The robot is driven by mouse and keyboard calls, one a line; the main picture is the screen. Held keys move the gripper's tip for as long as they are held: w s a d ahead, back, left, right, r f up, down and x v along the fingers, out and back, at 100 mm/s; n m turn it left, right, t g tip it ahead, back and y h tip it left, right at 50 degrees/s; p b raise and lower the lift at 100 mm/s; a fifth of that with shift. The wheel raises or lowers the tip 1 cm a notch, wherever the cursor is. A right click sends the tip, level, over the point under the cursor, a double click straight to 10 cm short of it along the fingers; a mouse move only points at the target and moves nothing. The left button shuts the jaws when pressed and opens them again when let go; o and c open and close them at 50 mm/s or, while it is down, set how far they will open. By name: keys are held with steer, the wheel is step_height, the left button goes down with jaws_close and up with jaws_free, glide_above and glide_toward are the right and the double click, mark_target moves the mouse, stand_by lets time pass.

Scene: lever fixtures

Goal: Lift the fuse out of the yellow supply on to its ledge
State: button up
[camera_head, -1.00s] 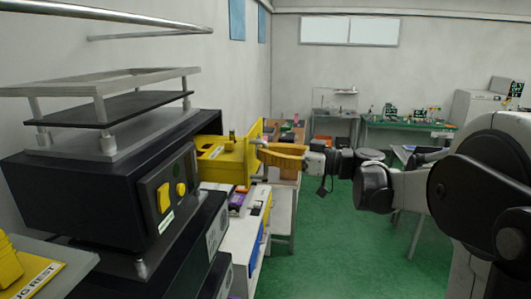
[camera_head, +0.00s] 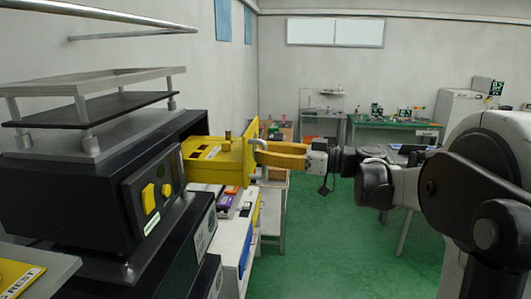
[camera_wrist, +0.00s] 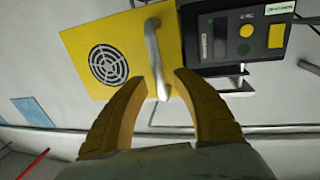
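The yellow supply (camera_head: 206,170) sticks out beyond the black unit along the left wall, with a tall yellow front panel. A small dark upright piece (camera_head: 228,135) shows on its top; I cannot tell whether it is the fuse. In the wrist view the yellow panel (camera_wrist: 128,38) has a round vent grille and a grey bar handle (camera_wrist: 152,45). My gripper (camera_wrist: 168,74) has its two yellow fingers apart, one on each side of the handle's lower part. In the head view my gripper (camera_head: 258,151) is at the panel's front, its fingers level with the handle. Contact is unclear.
A black unit (camera_head: 95,205) with yellow knobs and a raised metal rack stands at the near left. A white bench (camera_head: 233,235) with small coloured items lies below the supply. Green floor (camera_head: 330,250) is open to the right. A green table (camera_head: 390,125) stands at the back.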

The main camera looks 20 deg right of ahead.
steer(key=shift+s+d, duration=0.1)
steer(key=v, duration=1.2)
